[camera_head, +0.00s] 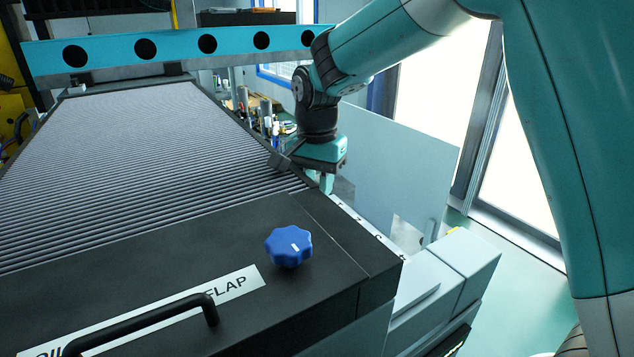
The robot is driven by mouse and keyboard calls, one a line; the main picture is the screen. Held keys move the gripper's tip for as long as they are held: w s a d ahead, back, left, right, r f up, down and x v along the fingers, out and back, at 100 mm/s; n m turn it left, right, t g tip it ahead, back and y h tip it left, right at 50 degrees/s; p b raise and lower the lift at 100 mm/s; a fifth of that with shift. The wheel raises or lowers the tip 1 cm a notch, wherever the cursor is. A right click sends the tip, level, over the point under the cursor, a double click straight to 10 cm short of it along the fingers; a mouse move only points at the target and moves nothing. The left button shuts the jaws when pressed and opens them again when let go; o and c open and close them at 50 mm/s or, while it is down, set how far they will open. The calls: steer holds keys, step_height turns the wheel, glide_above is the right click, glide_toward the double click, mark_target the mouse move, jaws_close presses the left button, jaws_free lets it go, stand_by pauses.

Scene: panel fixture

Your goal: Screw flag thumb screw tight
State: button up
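No flag thumb screw can be made out in the head view; the spot below my gripper is too small to tell. My gripper (327,184) points down at the right edge of the dark ribbed machine cover (130,160). One teal finger shows, close to the pale strip (365,229) along that edge. I cannot tell whether it touches anything, or whether the fingers are open or shut. A blue lobed knob (289,246) with a white mark stands on the black flap in front, apart from my gripper.
A black handle (150,318) and a white label (236,287) are on the front flap. A teal beam (170,48) with round holes crosses behind. A pale upright panel (400,170) stands right of my gripper. Light grey housing (450,270) lies at the lower right.

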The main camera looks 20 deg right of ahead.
steer(key=m, duration=0.7)
steer(key=shift+w+r, duration=0.1)
steer(key=m, duration=0.6)
steer(key=shift+m, duration=0.4)
steer(key=o, duration=0.9)
steer(key=shift+r+b, duration=1.55)
steer(key=shift+r, duration=7.1)
